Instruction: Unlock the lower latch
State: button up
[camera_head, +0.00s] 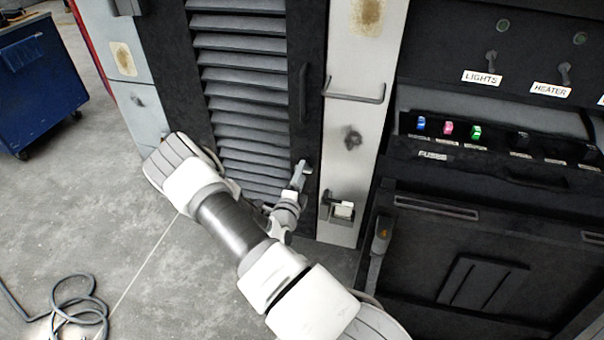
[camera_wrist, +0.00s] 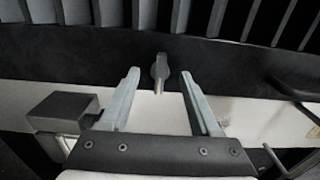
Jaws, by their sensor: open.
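The lower latch (camera_wrist: 159,70) is a small grey lever on the dark edge strip of the louvred door (camera_head: 245,75). In the wrist view it lies beyond and between the two fingertips, its narrow end towards the pale post. My gripper (camera_wrist: 159,78) is open, with one finger on each side of the latch and a gap visible on both sides. I cannot tell how deep the latch sits between the fingers. In the head view my gripper (camera_head: 297,178) is at the door's lower right edge, and it partly hides the latch there.
A door handle (camera_head: 303,92) is above the latch. The pale post (camera_head: 340,130) carries a horizontal bar (camera_head: 355,96) and a small box (camera_head: 342,210). A dark control panel (camera_head: 480,170) stands at right. A blue cabinet (camera_head: 40,85) and a coiled cable (camera_head: 80,305) are at left on open floor.

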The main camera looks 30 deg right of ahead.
jog(key=shift+w+d, duration=0.4)
jog(key=shift+d, duration=0.1)
grip_shut()
